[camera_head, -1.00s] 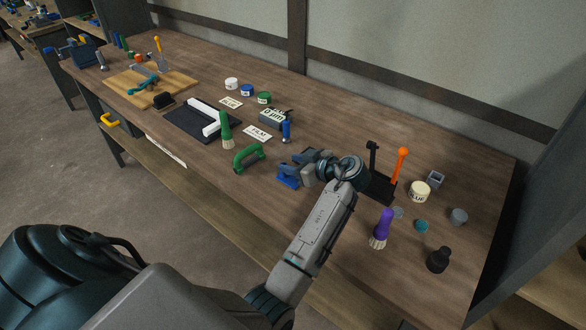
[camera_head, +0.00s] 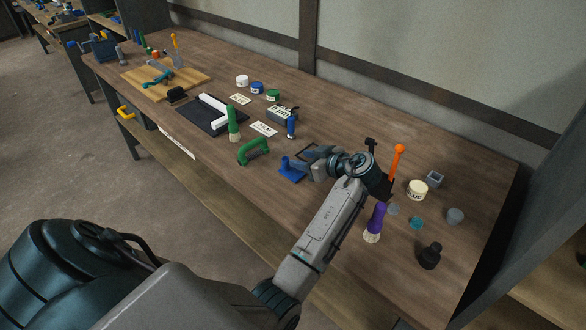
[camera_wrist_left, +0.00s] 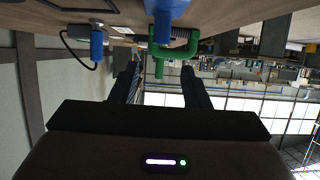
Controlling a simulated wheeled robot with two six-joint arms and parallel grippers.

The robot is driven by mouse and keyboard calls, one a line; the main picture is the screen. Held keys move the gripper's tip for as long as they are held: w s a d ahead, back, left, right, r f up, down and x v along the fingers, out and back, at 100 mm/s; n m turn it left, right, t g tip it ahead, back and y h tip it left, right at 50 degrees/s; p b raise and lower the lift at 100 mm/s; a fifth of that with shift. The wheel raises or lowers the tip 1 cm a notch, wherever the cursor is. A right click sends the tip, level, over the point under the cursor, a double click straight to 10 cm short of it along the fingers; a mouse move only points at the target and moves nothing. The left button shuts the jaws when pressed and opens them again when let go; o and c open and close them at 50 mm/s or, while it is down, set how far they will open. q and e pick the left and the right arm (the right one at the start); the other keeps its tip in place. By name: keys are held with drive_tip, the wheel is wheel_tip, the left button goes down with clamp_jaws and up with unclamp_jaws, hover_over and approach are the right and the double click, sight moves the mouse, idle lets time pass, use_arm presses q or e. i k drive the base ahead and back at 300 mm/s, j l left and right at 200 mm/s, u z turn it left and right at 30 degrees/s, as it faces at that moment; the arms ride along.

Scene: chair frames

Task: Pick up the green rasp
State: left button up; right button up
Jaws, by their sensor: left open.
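The green rasp, with an arched green handle (camera_head: 253,151), lies near the front edge of the workbench in the head view. In the left wrist view a green handle (camera_wrist_left: 187,48) shows beyond a blue object, seemingly the same rasp. My left gripper (camera_head: 308,158) is over the bench, to the right of the rasp and apart from it. In the left wrist view its two fingers (camera_wrist_left: 160,78) are spread with nothing between them. In the head view its fingertips are hard to make out. My right gripper does not show.
A blue tool (camera_head: 291,168) stands between my gripper and the rasp. A green-handled brush (camera_head: 233,122) and a black tray (camera_head: 196,116) are behind the rasp. A purple brush (camera_head: 375,222), glue jar (camera_head: 417,190) and orange-handled tool (camera_head: 396,160) are to the right.

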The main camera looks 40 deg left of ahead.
sight(243, 160)
drive_tip(key=u, duration=1.45)
